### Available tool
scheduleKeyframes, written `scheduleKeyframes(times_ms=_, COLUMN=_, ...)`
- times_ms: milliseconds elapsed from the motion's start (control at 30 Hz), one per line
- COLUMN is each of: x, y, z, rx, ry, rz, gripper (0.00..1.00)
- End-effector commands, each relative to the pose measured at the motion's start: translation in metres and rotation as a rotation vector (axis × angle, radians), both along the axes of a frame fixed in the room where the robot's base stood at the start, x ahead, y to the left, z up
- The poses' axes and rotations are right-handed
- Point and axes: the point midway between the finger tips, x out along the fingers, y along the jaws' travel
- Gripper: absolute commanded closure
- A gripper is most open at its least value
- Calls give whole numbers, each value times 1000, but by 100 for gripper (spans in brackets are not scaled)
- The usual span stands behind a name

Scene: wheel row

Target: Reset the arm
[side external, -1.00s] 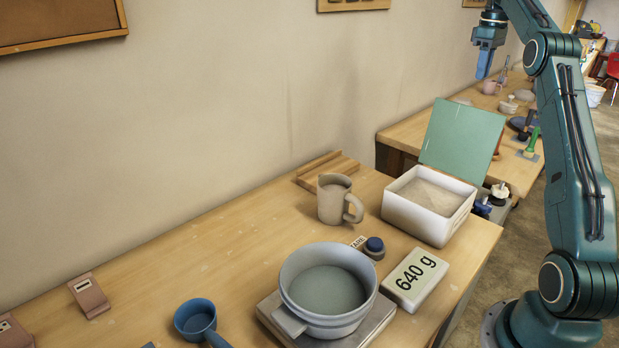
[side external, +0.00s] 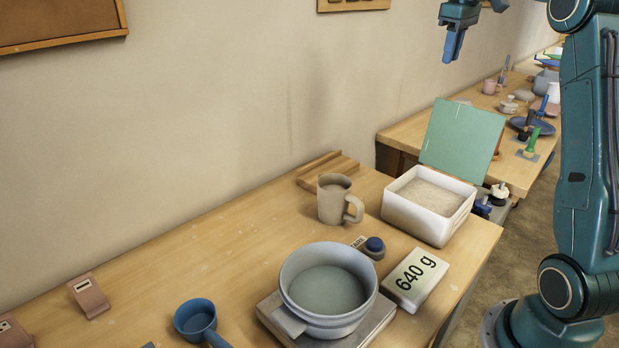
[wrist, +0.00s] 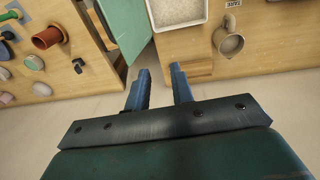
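My gripper (side external: 453,46) hangs in the air high above the table, near the wall at the top of the side external view. In the wrist view its two blue fingers (wrist: 160,82) stand apart with nothing between them, so it is open and empty. No object is close to the fingers.
On the near table (side external: 130,262) stand a grey pot (side external: 325,292) on a scale, a beige jug (side external: 336,200), a white bin (side external: 430,206) with a raised green lid (side external: 462,142), a 640 g block (side external: 416,280) and a blue scoop (side external: 196,320). A second cluttered table (side external: 400,136) stands behind.

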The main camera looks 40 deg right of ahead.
Motion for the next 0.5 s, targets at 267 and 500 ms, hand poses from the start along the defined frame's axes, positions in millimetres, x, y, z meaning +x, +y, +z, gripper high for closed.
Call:
scheduleKeyframes(times_ms=267, x=-9, y=83, z=12, rx=-27, ry=-67, rz=7, gripper=77)
scheduleKeyframes(times_ms=500, x=-31, y=147, z=8, rx=-36, ry=-130, rz=10, gripper=77)
